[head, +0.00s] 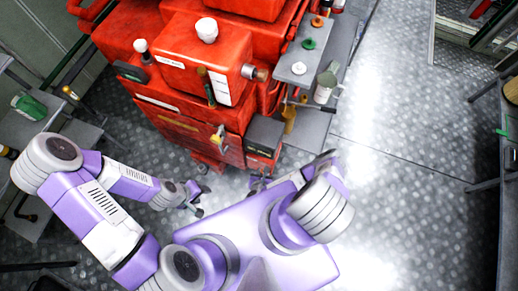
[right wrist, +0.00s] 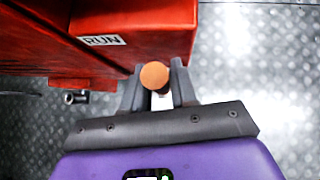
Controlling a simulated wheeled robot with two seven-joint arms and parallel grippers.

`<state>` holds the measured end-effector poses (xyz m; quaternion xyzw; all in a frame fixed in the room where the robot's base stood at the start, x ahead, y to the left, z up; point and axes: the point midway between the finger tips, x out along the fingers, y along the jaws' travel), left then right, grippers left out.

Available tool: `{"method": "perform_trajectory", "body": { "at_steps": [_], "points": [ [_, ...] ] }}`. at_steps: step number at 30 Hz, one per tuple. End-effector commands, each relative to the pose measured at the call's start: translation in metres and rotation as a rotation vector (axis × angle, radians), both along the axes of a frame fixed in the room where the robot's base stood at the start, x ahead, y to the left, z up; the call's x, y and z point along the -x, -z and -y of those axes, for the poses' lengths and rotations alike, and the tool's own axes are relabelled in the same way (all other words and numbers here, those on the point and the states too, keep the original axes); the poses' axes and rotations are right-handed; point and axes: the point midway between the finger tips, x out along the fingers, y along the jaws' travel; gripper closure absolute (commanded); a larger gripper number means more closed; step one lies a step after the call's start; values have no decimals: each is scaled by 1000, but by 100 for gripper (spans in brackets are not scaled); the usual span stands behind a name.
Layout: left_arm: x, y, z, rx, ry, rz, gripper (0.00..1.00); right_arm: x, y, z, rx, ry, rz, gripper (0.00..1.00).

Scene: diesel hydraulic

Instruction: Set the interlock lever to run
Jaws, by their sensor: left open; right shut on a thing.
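The round orange-brown knob (right wrist: 155,76), which looks like the end of the interlock lever, sits between the fingers of my right gripper (right wrist: 158,70) in the right wrist view. The gripper is shut on it. The lever's shaft is hidden behind the knob and fingers. A white RUN label (right wrist: 102,40) is on the red housing, left of and above the knob in that view. In the head view my right gripper (head: 260,183) is small and partly hidden, low in front of the red machine (head: 178,121). My left gripper (head: 194,202) is open and empty, apart from the machine.
A bench with a green can (head: 30,106) stands at the left. Metal floor (head: 400,120) is clear to the right. Another bench (head: 507,150) edges the far right.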

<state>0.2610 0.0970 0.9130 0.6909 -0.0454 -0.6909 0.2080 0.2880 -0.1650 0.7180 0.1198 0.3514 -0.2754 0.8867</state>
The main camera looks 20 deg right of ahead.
Motion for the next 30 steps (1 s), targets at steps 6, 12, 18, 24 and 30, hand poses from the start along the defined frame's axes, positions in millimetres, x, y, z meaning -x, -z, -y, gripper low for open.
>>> {"method": "perform_trajectory", "body": {
  "at_steps": [6, 12, 18, 24, 30],
  "points": [
    [0, 0, 0, 0, 0, 0, 52, 2, 0, 3, 23, 16, -21, 100],
    [0, 0, 0, 0, 0, 0, 52, 2, 0, 3, 25, 15, -24, 100],
    [0, 0, 0, 0, 0, 0, 52, 1, 0, 2, 23, 13, -24, 70],
    [0, 0, 0, 0, 0, 0, 52, 2, 0, 2, 23, 14, -24, 52],
    [0, 0, 0, 0, 0, 0, 52, 2, 0, 2, 22, 15, -24, 52]
  ]
}}
